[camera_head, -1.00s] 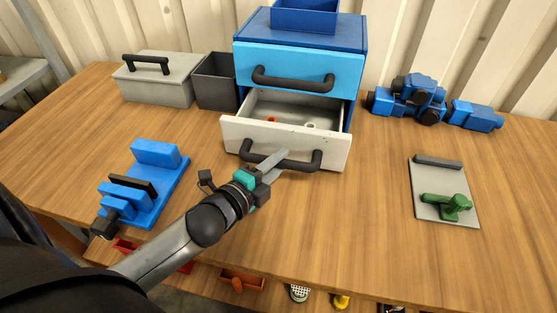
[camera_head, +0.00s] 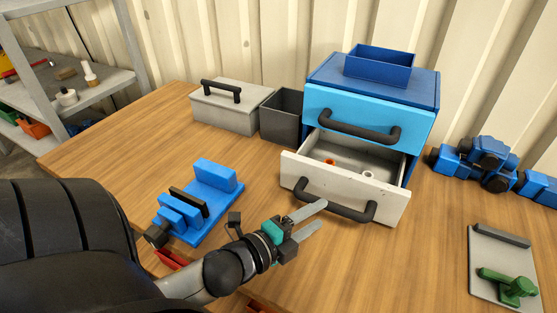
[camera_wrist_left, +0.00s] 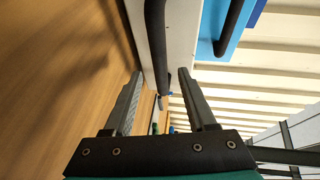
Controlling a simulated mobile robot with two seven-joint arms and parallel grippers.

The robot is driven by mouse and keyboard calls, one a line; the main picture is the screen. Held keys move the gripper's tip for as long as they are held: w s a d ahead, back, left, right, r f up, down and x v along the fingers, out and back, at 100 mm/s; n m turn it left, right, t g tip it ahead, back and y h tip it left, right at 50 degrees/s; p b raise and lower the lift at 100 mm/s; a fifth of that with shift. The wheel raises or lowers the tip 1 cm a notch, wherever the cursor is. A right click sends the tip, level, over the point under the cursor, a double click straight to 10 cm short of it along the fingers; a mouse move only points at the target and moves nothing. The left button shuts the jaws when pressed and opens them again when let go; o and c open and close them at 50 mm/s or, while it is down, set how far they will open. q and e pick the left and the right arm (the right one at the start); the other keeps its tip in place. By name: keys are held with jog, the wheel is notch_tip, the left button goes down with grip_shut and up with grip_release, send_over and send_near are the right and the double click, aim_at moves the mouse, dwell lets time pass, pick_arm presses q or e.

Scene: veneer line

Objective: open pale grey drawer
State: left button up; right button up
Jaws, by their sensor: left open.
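The pale grey drawer (camera_head: 345,188) is the lower drawer of a blue cabinet (camera_head: 425,92) and stands pulled out. Inside lie an orange-red piece (camera_head: 330,161) and a pale ring (camera_head: 365,172). Its black bar handle (camera_head: 350,212) is on the front; it also shows in the wrist view (camera_wrist_left: 155,40). My left gripper (camera_head: 318,215) is open at the handle's left part. In the wrist view my left gripper (camera_wrist_left: 160,85) has its fingers spread, with the handle seen between them; contact cannot be told. My right gripper is not in view.
The light blue upper drawer (camera_head: 355,112) is shut, with a blue bin (camera_head: 380,68) on top. A grey lidded box (camera_head: 228,108) and dark bin (camera_head: 282,115) stand left. A blue vise-like fixture (camera_head: 200,200) lies front left. Blue parts (camera_head: 485,160) and a grey plate (camera_head: 490,260) are right.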

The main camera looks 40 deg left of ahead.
pick_arm(q)
jog(key=v, duration=0.9)
jog(key=shift+s+a+r+p, duration=0.1)
jog(key=shift+s+p, duration=0.25)
